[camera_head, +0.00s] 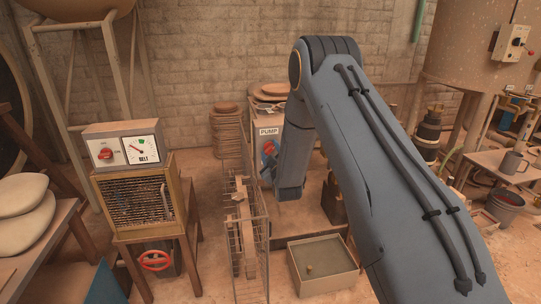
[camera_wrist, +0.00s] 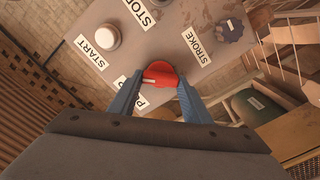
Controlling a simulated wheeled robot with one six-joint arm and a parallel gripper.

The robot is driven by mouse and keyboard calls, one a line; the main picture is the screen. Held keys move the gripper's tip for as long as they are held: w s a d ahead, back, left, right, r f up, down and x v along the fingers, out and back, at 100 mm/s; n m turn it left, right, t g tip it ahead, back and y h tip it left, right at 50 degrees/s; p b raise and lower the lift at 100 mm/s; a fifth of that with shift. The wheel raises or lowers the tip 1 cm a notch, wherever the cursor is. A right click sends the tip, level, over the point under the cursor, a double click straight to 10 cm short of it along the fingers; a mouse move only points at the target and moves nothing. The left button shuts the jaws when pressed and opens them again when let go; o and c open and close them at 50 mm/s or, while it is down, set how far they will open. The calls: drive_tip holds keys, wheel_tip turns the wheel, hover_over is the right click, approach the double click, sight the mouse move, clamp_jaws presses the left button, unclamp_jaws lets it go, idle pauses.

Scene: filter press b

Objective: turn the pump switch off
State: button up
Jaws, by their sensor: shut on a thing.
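The pump switch is a red round knob (camera_wrist: 161,72) with a small white mark, on a grey panel (camera_wrist: 150,45). A label partly hidden below it begins with P. My gripper (camera_wrist: 159,84) has its two blue fingers on either side of the knob, shut on it. In the head view, my gripper (camera_head: 268,161) is at the front of the box with the PUMP sign (camera_head: 268,131). My forearm and wrist hide much of that box, and the knob's setting is hard to read there.
The panel also has a pale START button (camera_wrist: 106,38), a STOP label (camera_wrist: 140,10) and a dark STROKE knob (camera_wrist: 229,30). A wire rack (camera_head: 245,235) stands close left of my gripper, and a shallow tray (camera_head: 342,281) lies on the floor in front.

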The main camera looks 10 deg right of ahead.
drive_tip(key=n+b, duration=0.1)
drive_tip(key=n, duration=0.1)
drive_tip(key=n+b, duration=0.1)
drive_tip(key=n, duration=0.1)
drive_tip(key=shift+a+f+n, duration=0.1)
drive_tip(key=shift+f+n, duration=0.1)
drive_tip(key=shift+n, duration=0.1)
drive_tip(key=n+b, duration=0.2)
drive_tip(key=n, duration=0.2)
drive_tip(key=shift+n, duration=0.3)
drive_tip(key=o, duration=1)
drive_tip(key=shift+o, duration=0.2)
drive_tip(key=s+b, duration=0.1)
drive_tip(key=s, duration=0.7)
drive_tip(key=shift+b, duration=0.3)
